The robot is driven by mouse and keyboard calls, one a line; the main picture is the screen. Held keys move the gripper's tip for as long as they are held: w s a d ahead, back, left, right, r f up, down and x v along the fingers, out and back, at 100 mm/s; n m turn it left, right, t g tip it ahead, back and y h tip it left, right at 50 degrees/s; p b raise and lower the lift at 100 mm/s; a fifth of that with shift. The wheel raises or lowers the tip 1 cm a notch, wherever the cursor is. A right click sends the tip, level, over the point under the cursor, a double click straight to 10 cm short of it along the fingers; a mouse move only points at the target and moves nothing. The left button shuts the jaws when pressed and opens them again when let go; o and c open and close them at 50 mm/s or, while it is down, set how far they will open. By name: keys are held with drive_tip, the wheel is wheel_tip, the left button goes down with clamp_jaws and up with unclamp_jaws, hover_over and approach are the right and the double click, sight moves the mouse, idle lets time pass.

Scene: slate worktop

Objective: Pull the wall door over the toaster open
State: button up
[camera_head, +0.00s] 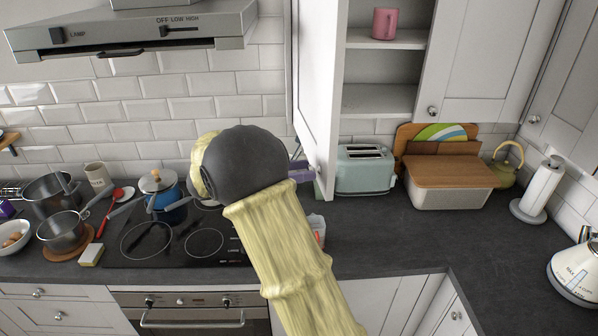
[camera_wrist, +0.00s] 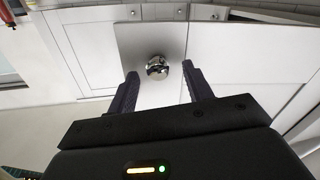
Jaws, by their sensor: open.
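The white wall door (camera_head: 318,80) over the pale green toaster (camera_head: 365,170) stands swung out from its cupboard. The shelves behind it show to its right. In the head view my gripper is mostly hidden behind my dark wrist, close to the door's lower part. In the wrist view my gripper (camera_wrist: 159,72) is open, its two dark fingers apart. A round shiny knob (camera_wrist: 157,68) on a pale panel shows between the fingertips. I cannot tell whether either finger touches it.
A pink mug (camera_head: 385,23) stands on the upper shelf. A bread box (camera_head: 450,195) and a paper roll (camera_head: 541,186) stand right of the toaster. Pans and a blue pot (camera_head: 166,207) are at the hob on the left. The worktop (camera_head: 410,240) before the toaster is clear.

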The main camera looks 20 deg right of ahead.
drive_tip(key=shift+d+f, duration=0.15)
drive_tip(key=shift+s, duration=0.1)
drive_tip(key=w+a+b, duration=0.3)
drive_tip(key=a+b, duration=0.1)
drive_tip(key=a, duration=1.3)
drive_tip(key=shift+w, duration=0.15)
